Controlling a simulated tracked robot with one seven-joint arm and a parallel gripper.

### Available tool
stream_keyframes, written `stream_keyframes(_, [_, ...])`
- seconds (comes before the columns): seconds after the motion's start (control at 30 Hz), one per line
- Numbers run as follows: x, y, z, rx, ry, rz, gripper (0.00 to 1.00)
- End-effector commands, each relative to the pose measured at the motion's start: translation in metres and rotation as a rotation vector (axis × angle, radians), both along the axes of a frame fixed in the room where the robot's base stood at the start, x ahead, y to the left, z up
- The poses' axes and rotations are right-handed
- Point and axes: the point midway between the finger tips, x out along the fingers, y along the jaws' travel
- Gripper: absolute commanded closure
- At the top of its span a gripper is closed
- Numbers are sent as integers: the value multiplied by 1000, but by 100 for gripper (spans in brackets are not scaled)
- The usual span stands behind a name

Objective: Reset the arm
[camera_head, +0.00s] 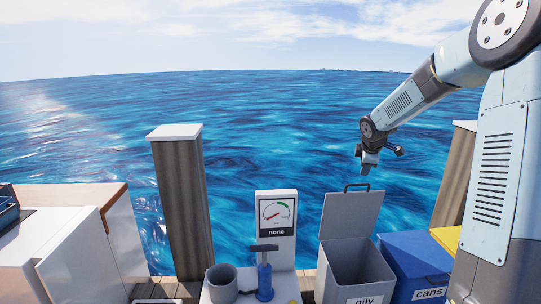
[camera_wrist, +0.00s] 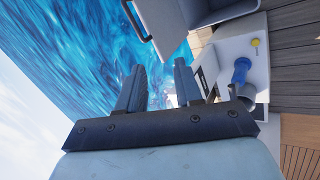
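My arm reaches in from the right in the head view. My gripper (camera_head: 367,166) hangs in the air above the grey bin marked "oily", pointing down, clear of everything. In the wrist view my gripper (camera_wrist: 160,75) shows two fingers standing apart with an empty gap between them. Nothing is held.
The grey "oily" bin (camera_head: 365,278) has its lid (camera_head: 350,215) raised. A blue "cans" bin (camera_head: 410,255) and a yellow bin (camera_head: 448,238) stand to its right. A gauge reading "none" (camera_head: 276,224), a blue pump (camera_head: 265,278) and a grey cup (camera_head: 222,284) stand left. Wooden posts (camera_head: 181,205) rise nearby.

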Motion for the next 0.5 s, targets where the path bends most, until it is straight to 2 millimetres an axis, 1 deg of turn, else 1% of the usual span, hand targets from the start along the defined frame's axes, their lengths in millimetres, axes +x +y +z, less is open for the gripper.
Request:
stream_keyframes(0.03, [-13,8,11,-1,1,-32,65])
stream_keyframes(0.1, [-31,16,22,9,4,-87,65])
stream_keyframes(0.27, [-74,31,47,37,3,-216,65])
stream_keyframes(0.5, [-143,51,80,109,-19,-414,65])
